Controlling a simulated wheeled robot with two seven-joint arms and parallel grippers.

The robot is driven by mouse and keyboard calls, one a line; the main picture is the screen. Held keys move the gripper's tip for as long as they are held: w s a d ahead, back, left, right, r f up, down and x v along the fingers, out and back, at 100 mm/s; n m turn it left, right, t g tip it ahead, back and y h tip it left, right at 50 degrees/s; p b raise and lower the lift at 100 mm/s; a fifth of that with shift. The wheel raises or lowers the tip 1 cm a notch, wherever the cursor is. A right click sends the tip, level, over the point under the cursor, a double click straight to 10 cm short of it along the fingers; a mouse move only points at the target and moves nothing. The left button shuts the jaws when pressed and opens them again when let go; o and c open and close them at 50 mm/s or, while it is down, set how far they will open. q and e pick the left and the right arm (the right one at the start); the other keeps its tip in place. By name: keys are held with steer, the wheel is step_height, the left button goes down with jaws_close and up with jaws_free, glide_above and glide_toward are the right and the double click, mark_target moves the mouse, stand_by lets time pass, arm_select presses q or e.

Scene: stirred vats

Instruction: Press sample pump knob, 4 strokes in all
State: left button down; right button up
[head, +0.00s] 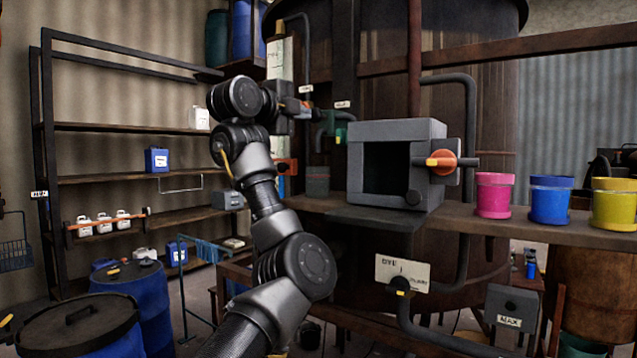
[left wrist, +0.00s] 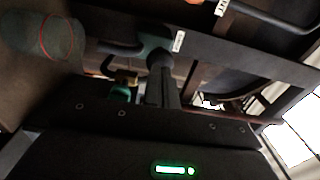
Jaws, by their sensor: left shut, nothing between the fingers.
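The green pump-like fitting (head: 343,128) stands beside the large brown vat, with a dark pipe leaving its left side. In the left wrist view a green body (left wrist: 155,52) fills the middle, just beyond my fingers. My left gripper (head: 312,110) is raised just left of and above the green fitting in the head view. Its closed dark fingers (left wrist: 167,88) show in the left wrist view with nothing between them. I cannot tell whether they touch the fitting. The pump knob is not clearly distinguishable; the gripper hides part of that area. My right gripper is not in view.
A grey open-fronted box (head: 397,205) with an orange handle (head: 441,162) stands on the shelf right of the fitting. Pink (head: 494,197), blue (head: 550,203) and yellow (head: 614,207) pots follow. Shelving (head: 120,126) and blue drums (head: 75,330) are left.

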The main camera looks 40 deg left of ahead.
arm_select(q)
steer(key=w+p, duration=0.1)
steer(key=w, duration=0.2)
steer(key=shift+w+p, duration=0.3)
steer(key=shift+w, duration=0.05)
stand_by(0.4)
steer(key=s+b, duration=0.3)
steer(key=b, duration=0.1)
steer(key=shift+s, duration=0.2)
stand_by(0.4)
stand_by(0.6)
